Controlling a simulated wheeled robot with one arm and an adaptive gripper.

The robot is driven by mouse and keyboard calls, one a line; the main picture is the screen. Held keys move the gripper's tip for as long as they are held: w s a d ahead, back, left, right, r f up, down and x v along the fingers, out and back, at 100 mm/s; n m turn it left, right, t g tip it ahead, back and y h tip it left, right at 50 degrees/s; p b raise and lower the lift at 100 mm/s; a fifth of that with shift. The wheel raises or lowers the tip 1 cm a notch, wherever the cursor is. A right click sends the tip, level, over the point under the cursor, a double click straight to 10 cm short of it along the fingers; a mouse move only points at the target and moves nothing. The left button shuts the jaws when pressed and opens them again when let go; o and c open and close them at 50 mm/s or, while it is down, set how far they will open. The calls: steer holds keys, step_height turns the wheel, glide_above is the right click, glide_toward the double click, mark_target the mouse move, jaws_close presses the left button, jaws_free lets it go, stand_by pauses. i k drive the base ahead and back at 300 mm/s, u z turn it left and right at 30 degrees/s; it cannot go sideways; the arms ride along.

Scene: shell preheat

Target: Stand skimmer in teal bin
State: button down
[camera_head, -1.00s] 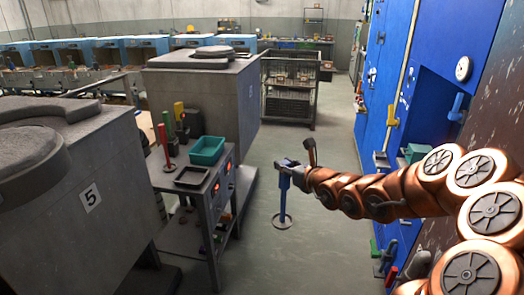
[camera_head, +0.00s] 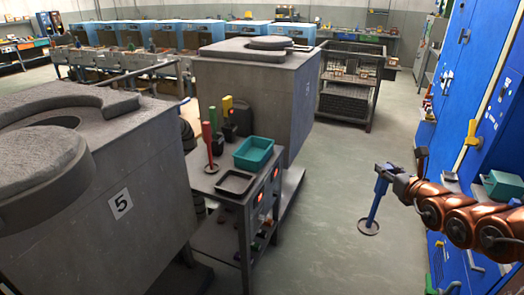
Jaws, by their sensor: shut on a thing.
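My gripper (camera_head: 387,172) is at the right of the head view, at the end of my copper-coloured arm. It is shut on a blue-handled skimmer (camera_head: 375,205), which hangs down, slightly tilted, with its round disc (camera_head: 368,228) at the bottom, over the open floor. The teal bin (camera_head: 253,153) sits on top of a dark metal cart left of my gripper, well apart from it. The bin's inside looks empty from here. The exact finger contact is too small to make out.
On the cart (camera_head: 216,181), a dark tray (camera_head: 235,184) lies in front of the bin. A red-handled tool (camera_head: 208,146) stands left, with green and yellow tools behind. A grey furnace marked 5 (camera_head: 150,200) is at left. Blue cabinets (camera_head: 478,110) line the right. Floor between is clear.

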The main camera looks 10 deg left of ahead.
mark_target(254, 158)
steer(key=i, duration=1.15)
steer(key=u, duration=2.05)
steer(key=i, duration=0.5)
steer(key=z, duration=0.1)
